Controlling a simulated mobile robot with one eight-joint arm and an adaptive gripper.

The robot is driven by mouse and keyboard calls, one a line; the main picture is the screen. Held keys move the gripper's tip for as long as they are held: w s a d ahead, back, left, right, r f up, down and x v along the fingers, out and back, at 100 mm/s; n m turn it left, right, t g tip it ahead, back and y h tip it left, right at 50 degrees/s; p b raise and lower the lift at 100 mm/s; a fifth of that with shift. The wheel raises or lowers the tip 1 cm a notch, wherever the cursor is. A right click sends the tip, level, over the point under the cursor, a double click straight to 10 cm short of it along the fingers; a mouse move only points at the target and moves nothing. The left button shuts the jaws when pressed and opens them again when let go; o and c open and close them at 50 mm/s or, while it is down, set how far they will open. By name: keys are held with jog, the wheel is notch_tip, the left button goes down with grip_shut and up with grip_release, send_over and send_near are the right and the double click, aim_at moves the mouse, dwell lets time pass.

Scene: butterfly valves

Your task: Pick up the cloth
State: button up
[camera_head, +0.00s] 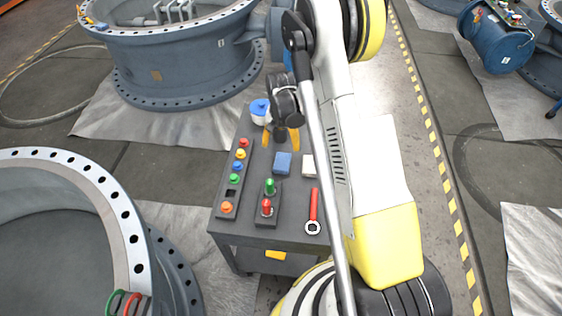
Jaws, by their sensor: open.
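My gripper (280,138) is open, its two yellow fingertips apart, above the far part of a dark grey cart top (292,236). Nothing shows between the fingertips. A small blue block-like piece (282,162) lies on the cart just below the gripper in the picture. A flat white piece (308,165) lies to its right, its right side close to or behind my arm. I cannot tell for certain which of the two is the cloth. Both appear apart from the fingers.
A panel with several coloured knobs (237,167) lines the cart's left side. A holder with a green and a red piece (268,199) and a red wrench (313,212) are nearer. A blue-and-white container (260,110) stands behind. Large valve bodies (190,58) surround the cart.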

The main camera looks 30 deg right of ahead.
aim_at(283, 158)
notch_tip(283, 158, down, 3)
jog(key=shift+f+b, duration=0.1)
jog(key=shift+b, duration=0.35)
jog(key=f+b, duration=0.2)
jog(key=f, duration=0.3)
jog(key=shift+s+d+f+b, duration=0.15)
jog(key=shift+d+f+b, duration=0.1)
jog(key=shift+d+b, duration=0.15)
jog(key=shift+r, duration=0.15)
jog(key=c, duration=1.1)
